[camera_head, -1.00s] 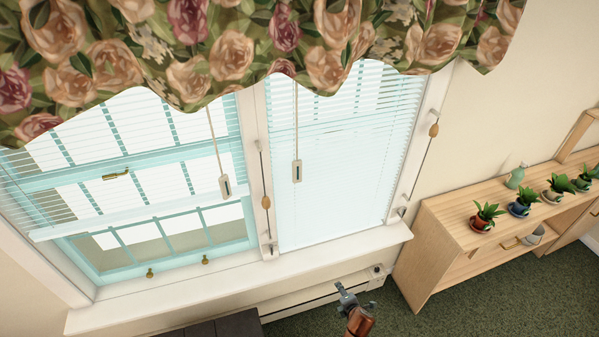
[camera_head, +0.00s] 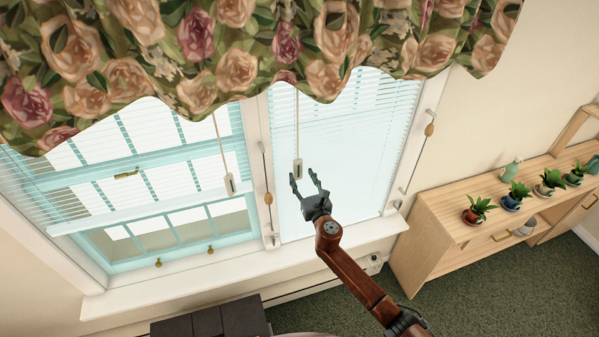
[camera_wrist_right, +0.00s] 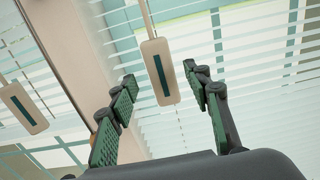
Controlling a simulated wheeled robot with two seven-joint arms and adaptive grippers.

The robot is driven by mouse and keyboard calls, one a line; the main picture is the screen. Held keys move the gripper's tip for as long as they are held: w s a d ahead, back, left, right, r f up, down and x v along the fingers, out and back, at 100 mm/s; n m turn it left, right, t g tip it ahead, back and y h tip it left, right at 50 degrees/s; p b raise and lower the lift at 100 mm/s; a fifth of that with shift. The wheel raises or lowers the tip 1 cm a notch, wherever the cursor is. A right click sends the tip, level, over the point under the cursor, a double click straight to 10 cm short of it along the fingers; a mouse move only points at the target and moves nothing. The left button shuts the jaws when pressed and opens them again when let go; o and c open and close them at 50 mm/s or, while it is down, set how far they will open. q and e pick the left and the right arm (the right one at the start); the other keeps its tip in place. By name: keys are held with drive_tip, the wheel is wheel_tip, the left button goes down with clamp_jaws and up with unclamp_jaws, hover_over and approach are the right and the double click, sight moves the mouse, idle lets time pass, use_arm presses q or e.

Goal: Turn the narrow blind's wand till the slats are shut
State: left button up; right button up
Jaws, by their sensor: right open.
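The narrow blind (camera_head: 350,150) hangs in the right-hand window, and its slats show thin gaps of light in the right wrist view (camera_wrist_right: 260,65). Its wand ends in a pale handle (camera_head: 298,169) with a dark slot, also in the right wrist view (camera_wrist_right: 160,72). My right gripper (camera_head: 305,178) is open, just below the handle in the head view. In the right wrist view the handle hangs between and beyond the two fingers; I see no contact. My left gripper is not in view.
The wide blind (camera_head: 150,175) is partly raised at the left, with its own wand handle (camera_head: 230,184). A cord with a wooden tassel (camera_head: 268,198) hangs on the post between the windows. The sill (camera_head: 240,268) juts out below. A wooden cabinet (camera_head: 440,225) with potted plants stands at the right.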

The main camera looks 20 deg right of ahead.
sight(299, 169)
drive_tip(key=shift+w, duration=1.65)
drive_tip(key=c, duration=1.2)
